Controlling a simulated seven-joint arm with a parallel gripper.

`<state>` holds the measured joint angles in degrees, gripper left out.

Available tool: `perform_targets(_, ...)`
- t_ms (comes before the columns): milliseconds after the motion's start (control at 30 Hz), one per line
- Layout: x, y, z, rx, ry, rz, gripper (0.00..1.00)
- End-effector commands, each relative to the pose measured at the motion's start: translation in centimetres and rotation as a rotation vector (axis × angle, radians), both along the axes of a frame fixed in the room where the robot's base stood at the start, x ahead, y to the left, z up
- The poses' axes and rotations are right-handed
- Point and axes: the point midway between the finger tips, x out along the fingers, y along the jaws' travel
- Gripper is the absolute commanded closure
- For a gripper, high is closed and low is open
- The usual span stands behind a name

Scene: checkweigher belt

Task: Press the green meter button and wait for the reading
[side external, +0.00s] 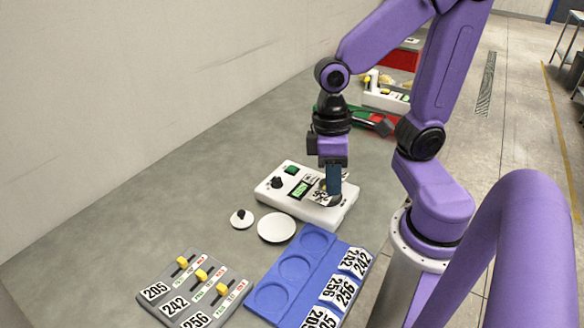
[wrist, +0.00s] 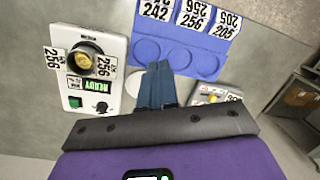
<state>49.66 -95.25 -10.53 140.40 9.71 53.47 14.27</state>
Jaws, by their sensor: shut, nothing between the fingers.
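The lit green display (side external: 299,188) reads READY in the wrist view (wrist: 95,86). A yellowish round piece (wrist: 83,59) sits in the dark round well, with 256 tags beside it. My gripper (side external: 334,194) is shut and empty, pointing down.
The blue tray (side external: 262,272) with round recesses and number tags lies in front of the meter. A grey slider panel (side external: 207,303) lies left of it. A white disc (side external: 276,227) and a small knobbed disc (side external: 241,219) lie between. Red and green items stand behind.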

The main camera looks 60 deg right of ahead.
Motion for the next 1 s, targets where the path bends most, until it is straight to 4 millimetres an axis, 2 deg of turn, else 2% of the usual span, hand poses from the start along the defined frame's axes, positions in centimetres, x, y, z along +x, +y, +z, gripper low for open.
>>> perform_targets(100,1.5,-0.3,-0.3,-0.003,0.063,-0.239,1.00)
perform_targets(567,7.7,-2.3,-1.3,0.014,0.325,-1.143,1.00)
perform_targets(767,10.6,-4.0,-1.7,0.033,0.458,-1.527,1.00)
perform_targets(1000,14.2,-7.1,-2.2,0.075,0.642,-1.977,1.00)
